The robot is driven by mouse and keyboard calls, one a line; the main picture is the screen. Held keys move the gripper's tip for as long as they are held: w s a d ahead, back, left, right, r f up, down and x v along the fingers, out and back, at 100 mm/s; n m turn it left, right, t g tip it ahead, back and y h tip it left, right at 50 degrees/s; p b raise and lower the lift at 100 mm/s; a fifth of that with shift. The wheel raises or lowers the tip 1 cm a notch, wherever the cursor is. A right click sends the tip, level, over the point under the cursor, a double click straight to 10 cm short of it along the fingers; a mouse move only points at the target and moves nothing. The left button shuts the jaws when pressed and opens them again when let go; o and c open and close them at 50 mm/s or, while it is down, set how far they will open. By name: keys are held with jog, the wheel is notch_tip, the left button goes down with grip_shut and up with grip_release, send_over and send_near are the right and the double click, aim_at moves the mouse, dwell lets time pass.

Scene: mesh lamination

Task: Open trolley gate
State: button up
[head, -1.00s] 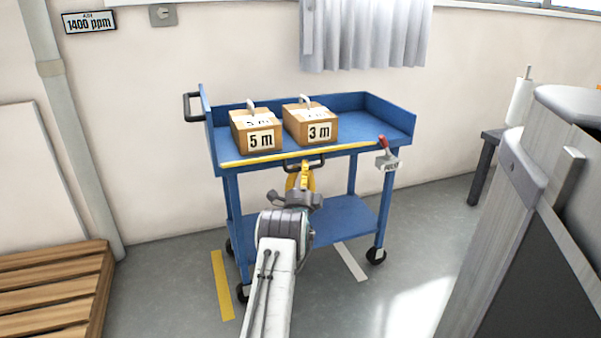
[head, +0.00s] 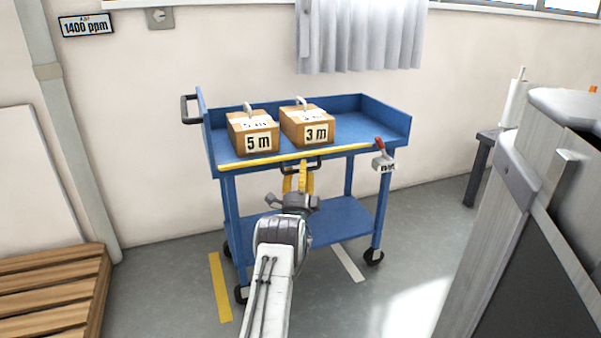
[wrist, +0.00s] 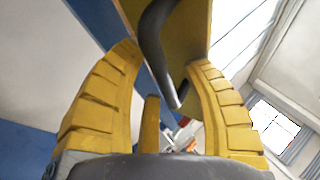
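The blue trolley (head: 228,200) stands in front of the wall. Its front gate shows a yellow top edge (head: 290,157) running across the upper tray, with a dark handle (head: 316,163) at the middle of the front. My gripper (head: 299,172) is just below and in front of this handle, its yellow fingers pointing up. In the wrist view, the fingers (wrist: 164,60) are spread apart, with the dark handle (wrist: 153,48) between their tips. Contact with the handle cannot be told. A red lever (head: 380,144) on a grey block sits at the gate's right end.
Two cardboard boxes, marked 5 m (head: 254,141) and 3 m (head: 314,132), stand on the upper tray. A wooden pallet (head: 50,285) is at the left. A grey cabinet (head: 515,220) stands close at the right.

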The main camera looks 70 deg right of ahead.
jog(key=shift+a, duration=0.1)
jog(key=v, duration=1.2)
jog(key=shift+r, duration=0.15)
dwell(0.4)
